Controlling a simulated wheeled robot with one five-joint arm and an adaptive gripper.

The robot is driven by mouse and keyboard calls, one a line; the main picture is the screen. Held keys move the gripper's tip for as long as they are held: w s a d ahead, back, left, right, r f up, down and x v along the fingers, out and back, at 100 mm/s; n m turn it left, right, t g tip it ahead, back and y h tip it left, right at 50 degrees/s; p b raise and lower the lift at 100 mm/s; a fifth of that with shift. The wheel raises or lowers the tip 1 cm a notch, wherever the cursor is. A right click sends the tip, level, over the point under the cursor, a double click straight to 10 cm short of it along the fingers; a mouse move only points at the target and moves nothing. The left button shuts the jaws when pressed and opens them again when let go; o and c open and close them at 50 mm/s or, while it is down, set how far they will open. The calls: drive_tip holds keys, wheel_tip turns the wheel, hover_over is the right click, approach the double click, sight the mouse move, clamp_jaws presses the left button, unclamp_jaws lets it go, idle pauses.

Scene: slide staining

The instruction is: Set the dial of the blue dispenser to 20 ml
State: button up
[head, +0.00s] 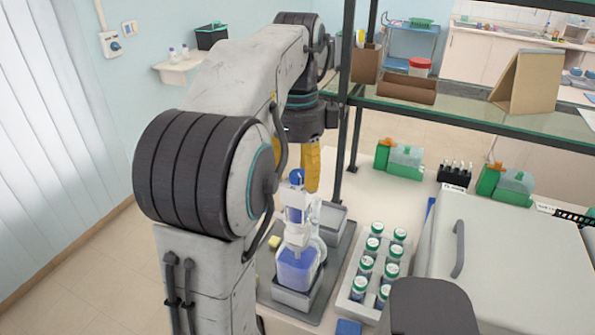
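The blue dispenser (297,265) stands upright in a grey tray at the middle of the bench. It has a clear bottle with blue liquid, a white collar and a blue top (296,178). Its dial and scale are too small to read. My gripper (313,185) points down just behind and to the right of the dispenser's top.
A rack (345,300) of green-capped vials stands right of the dispenser. A large grey lidded box (520,270) with a handle fills the right. A dark shelf post (346,90) rises close behind my gripper.

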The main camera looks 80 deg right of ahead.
clamp_jaws()
drive_tip(key=shift+n, duration=0.3)
drive_tip(key=n+p, duration=0.2)
drive_tip(key=n, duration=0.1)
drive_tip(key=shift+r+n, duration=0.1)
drive_tip(key=shift+n, duration=0.3)
drive_tip(key=n+p, duration=0.1)
drive_tip(key=n, duration=0.3)
drive_tip(key=shift+n, duration=0.3)
drive_tip(key=n+p, duration=0.1)
drive_tip(key=n, duration=0.3)
drive_tip(key=n+p, duration=0.1)
drive_tip(key=n, duration=0.3)
drive_tip(key=shift+n, duration=0.3)
